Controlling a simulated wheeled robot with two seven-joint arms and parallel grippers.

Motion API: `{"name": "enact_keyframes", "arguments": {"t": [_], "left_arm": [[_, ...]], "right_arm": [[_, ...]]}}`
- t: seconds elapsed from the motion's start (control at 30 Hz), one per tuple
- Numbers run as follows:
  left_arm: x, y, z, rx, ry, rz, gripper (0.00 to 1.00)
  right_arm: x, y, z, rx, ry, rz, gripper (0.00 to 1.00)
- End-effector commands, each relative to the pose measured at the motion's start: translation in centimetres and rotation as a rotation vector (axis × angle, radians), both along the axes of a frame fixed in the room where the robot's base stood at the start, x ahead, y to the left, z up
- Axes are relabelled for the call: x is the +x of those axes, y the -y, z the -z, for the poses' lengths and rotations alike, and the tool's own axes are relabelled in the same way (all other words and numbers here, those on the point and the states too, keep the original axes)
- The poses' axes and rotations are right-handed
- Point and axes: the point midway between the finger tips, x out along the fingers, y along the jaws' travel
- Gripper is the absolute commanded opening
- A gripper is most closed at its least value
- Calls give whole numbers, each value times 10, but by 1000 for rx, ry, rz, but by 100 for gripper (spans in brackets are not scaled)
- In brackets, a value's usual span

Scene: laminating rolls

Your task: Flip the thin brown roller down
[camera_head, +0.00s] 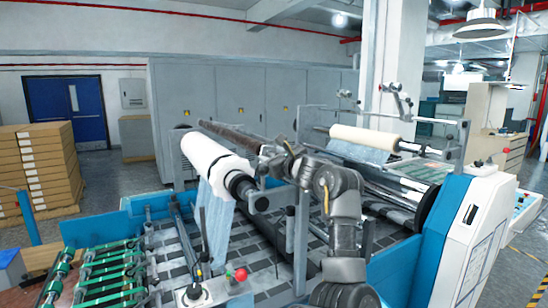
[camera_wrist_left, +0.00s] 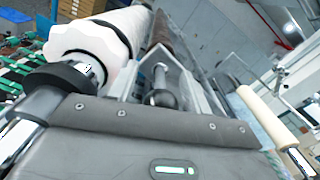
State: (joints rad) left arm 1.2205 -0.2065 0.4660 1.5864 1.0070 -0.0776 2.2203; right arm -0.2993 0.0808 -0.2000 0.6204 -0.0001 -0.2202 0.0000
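The thin brown roller (camera_head: 228,135) lies slanted behind the thick white roll (camera_head: 213,160) on the machine. Its near end is hidden around my left gripper (camera_head: 272,160). My left arm rises from the bottom middle of the head view, and its gripper is beside that near end. In the left wrist view the brown roller (camera_wrist_left: 164,28) runs away beyond the gripper's grey body, just right of the white roll (camera_wrist_left: 100,42). A dark rounded part (camera_wrist_left: 161,97) shows in front of the gripper body. Whether the fingers are open or shut, or touch the roller, is unclear. My right gripper is not seen.
A cream roll (camera_head: 365,137) on a frame stands at the right. A blue and white machine housing (camera_head: 470,240) borders the right side. Green conveyor rollers (camera_head: 105,275) and a red-button control box (camera_head: 215,288) lie at the lower left. Stacked brown boxes (camera_head: 38,165) stand at left.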

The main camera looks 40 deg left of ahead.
Motion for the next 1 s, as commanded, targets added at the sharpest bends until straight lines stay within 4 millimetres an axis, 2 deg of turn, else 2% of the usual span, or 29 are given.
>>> {"name": "enact_keyframes", "arguments": {"t": [0.27,0.37,0.7,0.83,1.0], "left_arm": [[-1,5,1,0,3,1,49],[-4,19,4,0,5,4,49],[-24,81,4,-1,4,3,49],[-29,96,2,1,2,1,49],[-32,103,0,1,1,0,49]], "right_arm": [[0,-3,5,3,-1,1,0],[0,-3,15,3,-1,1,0],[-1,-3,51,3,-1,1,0],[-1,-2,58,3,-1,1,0],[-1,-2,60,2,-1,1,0]]}}
